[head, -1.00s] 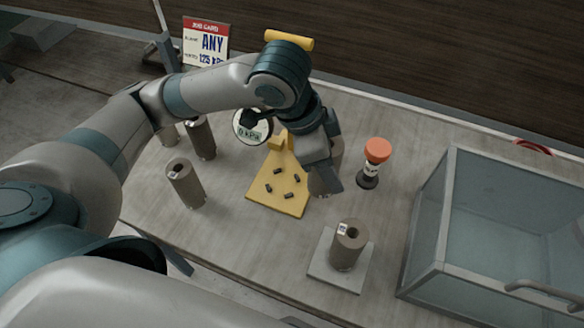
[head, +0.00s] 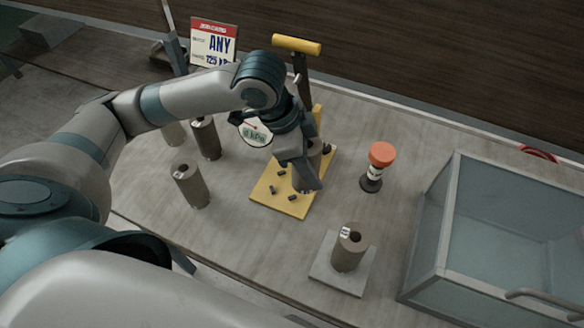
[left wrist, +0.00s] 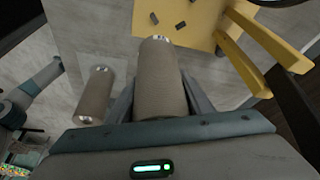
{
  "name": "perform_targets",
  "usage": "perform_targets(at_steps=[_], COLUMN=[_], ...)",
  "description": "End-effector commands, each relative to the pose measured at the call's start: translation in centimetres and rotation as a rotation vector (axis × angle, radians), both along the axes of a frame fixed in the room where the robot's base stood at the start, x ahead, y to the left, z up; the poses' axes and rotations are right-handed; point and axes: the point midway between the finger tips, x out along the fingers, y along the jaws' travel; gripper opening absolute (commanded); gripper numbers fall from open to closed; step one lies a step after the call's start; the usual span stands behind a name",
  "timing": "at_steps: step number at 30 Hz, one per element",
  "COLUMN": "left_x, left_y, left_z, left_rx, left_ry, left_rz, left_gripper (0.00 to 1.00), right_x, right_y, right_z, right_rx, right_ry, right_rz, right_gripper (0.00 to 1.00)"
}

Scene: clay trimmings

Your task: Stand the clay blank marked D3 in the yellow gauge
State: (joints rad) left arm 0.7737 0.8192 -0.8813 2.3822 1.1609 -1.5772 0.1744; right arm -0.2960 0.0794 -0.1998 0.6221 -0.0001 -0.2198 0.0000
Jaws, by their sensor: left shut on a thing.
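My left gripper (head: 307,178) is shut on a grey-brown clay blank (head: 313,155), held over the right part of the yellow gauge's plate (head: 268,197). The held blank also shows between the fingers in the left wrist view (left wrist: 160,85), its far end by the plate (left wrist: 200,22). Its mark is not readable, and I cannot tell whether it touches the plate. The plate carries several small dark pegs. The gauge has a yellow-handled lever (head: 297,45) and a round dial (head: 255,131), partly hidden by my arm. My right gripper is not in view.
Blanks stand at left (head: 191,187), behind it (head: 207,139) and farther left (head: 174,133). Another (head: 349,248) stands on a pale square plate (head: 325,277). An orange-topped item (head: 381,155) is right of the gauge. A glass-sided box (head: 435,230) stands at right; a job card (head: 213,42) is behind.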

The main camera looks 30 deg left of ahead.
Motion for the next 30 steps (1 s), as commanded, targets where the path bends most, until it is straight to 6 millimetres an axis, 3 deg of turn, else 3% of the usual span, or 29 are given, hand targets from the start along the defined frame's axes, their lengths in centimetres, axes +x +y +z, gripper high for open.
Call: perform_targets(at_steps=[6, 12, 24, 30], left_x=[1.0, 1.6, 1.7, 1.6], left_y=[3.8, 5.4, 5.5, 5.5], left_z=[-2.1, -3.2, -3.5, -5.1], left_rx=[0.002, 0.0, 0.0, 0.0], left_ry=[0.002, 0.0, -0.002, 0.002], left_rz=[0.004, 0.001, -0.001, 0.0], left_gripper=[0.06, 0.06, 0.06, 0.06], right_x=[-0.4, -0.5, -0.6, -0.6], right_y=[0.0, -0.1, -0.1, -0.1], right_z=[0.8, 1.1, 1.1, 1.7], right_rx=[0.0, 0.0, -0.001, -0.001], right_ry=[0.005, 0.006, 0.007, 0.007], right_rz=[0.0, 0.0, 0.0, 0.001], right_gripper=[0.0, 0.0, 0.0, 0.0])
